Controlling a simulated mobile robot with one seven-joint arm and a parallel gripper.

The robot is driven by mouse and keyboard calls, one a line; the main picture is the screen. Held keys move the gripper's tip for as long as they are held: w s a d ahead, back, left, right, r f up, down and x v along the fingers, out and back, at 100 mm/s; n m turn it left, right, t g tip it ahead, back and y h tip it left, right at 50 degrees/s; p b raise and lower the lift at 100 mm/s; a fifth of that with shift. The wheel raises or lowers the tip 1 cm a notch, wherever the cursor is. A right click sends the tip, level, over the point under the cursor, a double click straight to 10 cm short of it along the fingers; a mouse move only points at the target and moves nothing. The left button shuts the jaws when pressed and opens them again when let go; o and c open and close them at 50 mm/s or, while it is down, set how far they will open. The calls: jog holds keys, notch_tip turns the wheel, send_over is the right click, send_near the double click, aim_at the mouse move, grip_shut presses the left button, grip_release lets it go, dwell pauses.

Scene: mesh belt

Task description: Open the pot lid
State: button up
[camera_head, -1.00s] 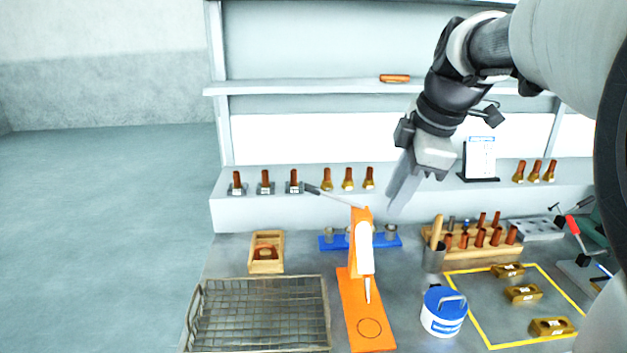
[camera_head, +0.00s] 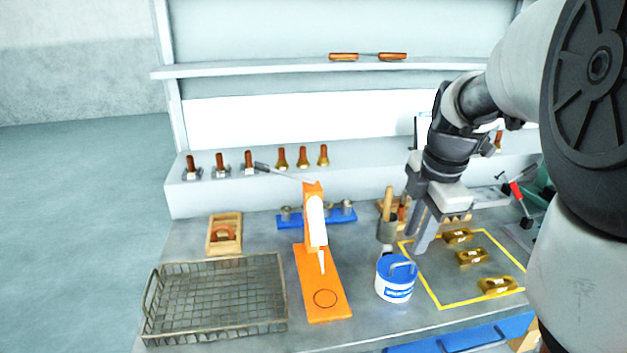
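The pot (camera_head: 394,291) is a small white tub with a blue label, standing on the grey workbench right of the orange stand.
An orange stand (camera_head: 320,292) with a white tool is left of the pot. A wire basket (camera_head: 215,325) lies at the front left. A yellow-outlined area (camera_head: 440,307) with brass blocks (camera_head: 472,257) is to the right. A cup with wooden handles (camera_head: 387,229) stands behind the pot.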

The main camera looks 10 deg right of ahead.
aim_at(405, 262)
jog(key=f, duration=0.3)
jog(key=w+f+b, duration=0.1)
jog(key=f, duration=0.2)
jog(key=shift+w+f, duration=0.15)
jog(key=shift+f, duration=0.1)
grip_shut()
dwell(1.2)
